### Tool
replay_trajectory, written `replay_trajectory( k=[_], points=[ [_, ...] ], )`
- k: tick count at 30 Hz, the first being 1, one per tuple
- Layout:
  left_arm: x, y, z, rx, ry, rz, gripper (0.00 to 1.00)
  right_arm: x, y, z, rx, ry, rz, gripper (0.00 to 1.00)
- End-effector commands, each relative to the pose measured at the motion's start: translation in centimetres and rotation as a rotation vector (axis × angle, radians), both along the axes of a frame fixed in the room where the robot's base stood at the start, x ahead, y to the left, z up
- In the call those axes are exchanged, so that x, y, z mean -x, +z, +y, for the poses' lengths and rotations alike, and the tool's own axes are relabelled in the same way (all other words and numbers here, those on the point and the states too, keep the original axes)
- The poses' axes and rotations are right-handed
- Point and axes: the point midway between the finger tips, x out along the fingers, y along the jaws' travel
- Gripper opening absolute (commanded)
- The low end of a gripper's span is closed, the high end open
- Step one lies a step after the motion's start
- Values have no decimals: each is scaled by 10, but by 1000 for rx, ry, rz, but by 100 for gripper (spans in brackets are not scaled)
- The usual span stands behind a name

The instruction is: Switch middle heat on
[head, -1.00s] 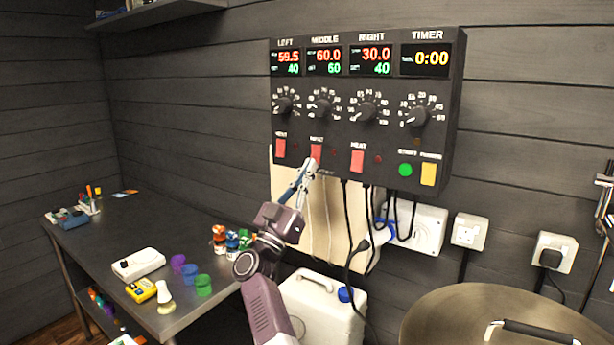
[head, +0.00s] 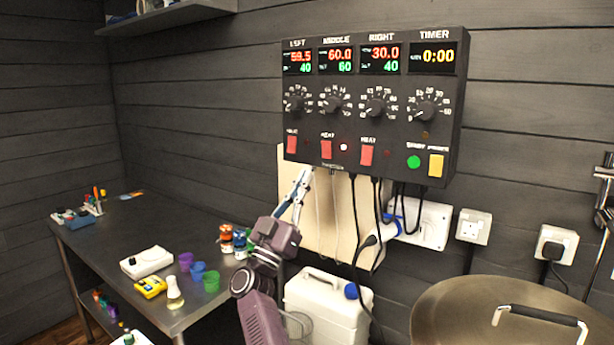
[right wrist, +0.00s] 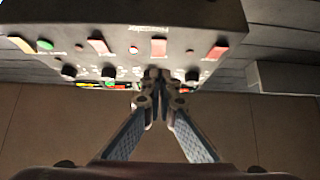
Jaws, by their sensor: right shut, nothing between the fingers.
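The black control box (head: 372,105) hangs on the wall with LEFT, MIDDLE, RIGHT and TIMER columns. Its red middle heat switch (head: 326,149) has a brightly glowing lamp (head: 343,147) to its right. The middle display (head: 336,60) reads 60.0 over 60. My right gripper (head: 306,171) is shut and empty, just below the box and lower left of the middle switch, apart from it. In the right wrist view the box appears upside down, with the middle switch (right wrist: 158,47) above the closed fingertips (right wrist: 157,75). My left gripper is not in view.
The left switch (head: 292,144) and right switch (head: 367,155) flank the middle one; the lamp by the right one is dark. Cables hang below the box. A metal table (head: 120,225) with cups and bottles is at left, a large lidded pot (head: 460,300) at lower right.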

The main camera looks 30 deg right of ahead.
Motion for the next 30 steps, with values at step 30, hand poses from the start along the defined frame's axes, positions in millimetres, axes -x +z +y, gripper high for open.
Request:
replay_trajectory(
  k=[30],
  points=[
    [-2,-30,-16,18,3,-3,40,16,-56,39,0,-1,1,0]
  ],
)
